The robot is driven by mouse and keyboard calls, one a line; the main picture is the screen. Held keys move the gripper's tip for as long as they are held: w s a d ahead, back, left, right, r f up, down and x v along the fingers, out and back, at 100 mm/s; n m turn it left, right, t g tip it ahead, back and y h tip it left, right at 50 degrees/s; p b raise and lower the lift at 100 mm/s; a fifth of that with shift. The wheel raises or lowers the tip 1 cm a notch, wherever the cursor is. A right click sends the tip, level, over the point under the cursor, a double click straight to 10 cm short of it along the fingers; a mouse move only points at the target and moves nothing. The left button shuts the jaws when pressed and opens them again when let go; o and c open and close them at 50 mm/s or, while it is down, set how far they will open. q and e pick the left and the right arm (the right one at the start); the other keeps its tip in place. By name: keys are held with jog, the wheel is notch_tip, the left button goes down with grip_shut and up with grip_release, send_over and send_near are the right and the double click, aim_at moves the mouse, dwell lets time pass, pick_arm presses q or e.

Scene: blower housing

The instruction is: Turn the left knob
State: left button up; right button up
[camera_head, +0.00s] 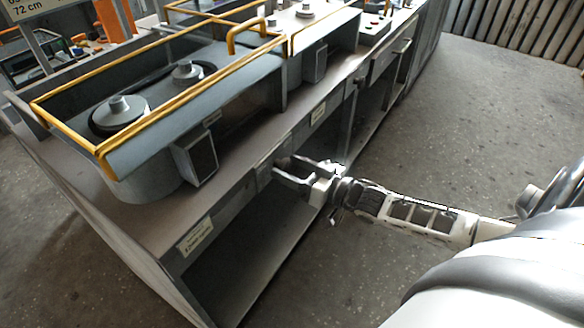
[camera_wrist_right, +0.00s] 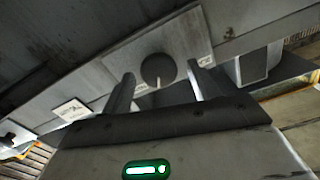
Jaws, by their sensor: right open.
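The left knob (camera_wrist_right: 157,69) is a round dark knob with a pale pointer line, on a light plate (camera_wrist_right: 190,48) on the bench's front rail. In the right wrist view it sits between the two fingers of my right gripper (camera_wrist_right: 161,80), with visible gaps on both sides. In the head view my right gripper (camera_head: 284,171) is open at the front rail, and its fingers largely hide the knob. I cannot tell how far the fingertips reach along the knob. My left gripper is in neither view.
Blower housings with yellow rails (camera_head: 165,106) stand on the bench top (camera_head: 75,165). A speaker-like box (camera_head: 202,158) is above the rail. Another knob (camera_head: 358,80) is farther along the rail. Open shelf space lies below, and clear floor (camera_head: 480,110) lies to the right.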

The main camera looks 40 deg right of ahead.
jog(key=shift+w, duration=0.1)
jog(key=c, duration=1)
jog(key=shift+o, duration=0.2)
jog(key=shift+a+r+n+p, duration=0.1)
jog(key=shift+n+p, duration=0.4)
jog(key=shift+n, duration=0.6)
jog(key=n, duration=0.3)
jog(key=o, duration=1)
jog(key=shift+c, duration=0.2)
jog(key=v, duration=1.6)
jog(key=shift+a, duration=0.15)
